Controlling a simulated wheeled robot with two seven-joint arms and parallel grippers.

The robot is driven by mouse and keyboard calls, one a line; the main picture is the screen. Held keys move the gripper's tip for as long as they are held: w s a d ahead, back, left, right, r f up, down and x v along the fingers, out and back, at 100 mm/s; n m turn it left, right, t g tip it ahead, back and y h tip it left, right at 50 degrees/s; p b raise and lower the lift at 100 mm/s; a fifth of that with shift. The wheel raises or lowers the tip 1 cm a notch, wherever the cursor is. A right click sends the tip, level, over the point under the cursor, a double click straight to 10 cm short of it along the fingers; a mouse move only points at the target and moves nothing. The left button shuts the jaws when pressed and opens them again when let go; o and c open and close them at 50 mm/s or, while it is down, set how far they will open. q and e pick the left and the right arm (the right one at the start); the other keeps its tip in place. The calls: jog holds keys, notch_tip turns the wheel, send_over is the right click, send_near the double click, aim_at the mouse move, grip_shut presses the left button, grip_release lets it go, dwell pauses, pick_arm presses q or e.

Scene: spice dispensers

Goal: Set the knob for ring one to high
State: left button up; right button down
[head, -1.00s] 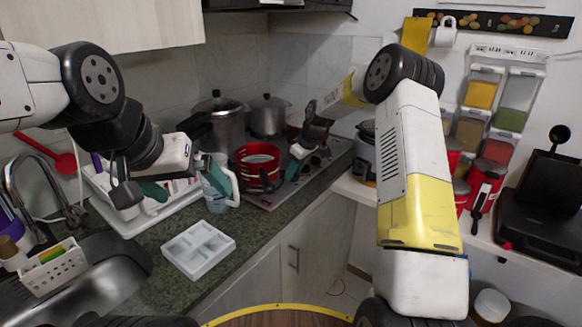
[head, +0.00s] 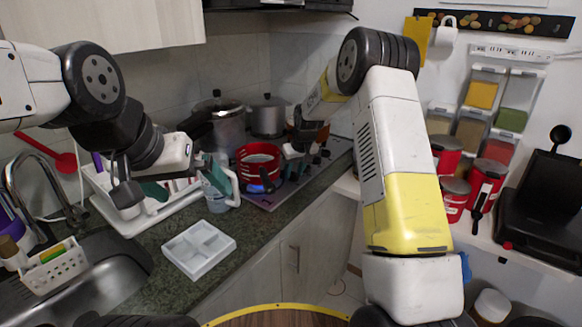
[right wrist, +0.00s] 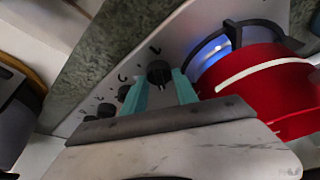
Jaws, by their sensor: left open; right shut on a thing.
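The stove (head: 287,188) stands on the counter with a red pot (head: 258,166) on it. A blue flame (head: 266,181) shows beside the pot's base. In the right wrist view, the flame glows (right wrist: 214,46) beside the red pot (right wrist: 262,88). My right gripper (head: 290,158) is at the stove's front edge. In its wrist view, its teal fingers (right wrist: 160,82) are shut on a black knob (right wrist: 158,71). Several other knobs (right wrist: 106,110) sit in a row beside it. Knob markings are too small to read. My left gripper (head: 184,187) is open and empty near the dish rack.
Two steel pots (head: 268,116) stand at the back. A white divided tray (head: 198,249) lies on the front counter. Red canisters (head: 487,183) stand on the right.

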jog(key=c, duration=1)
grip_release()
jog(key=v, duration=0.7)
jog(key=shift+r, duration=0.35)
jog(key=shift+o, duration=0.2)
jog(key=shift+s, duration=0.15)
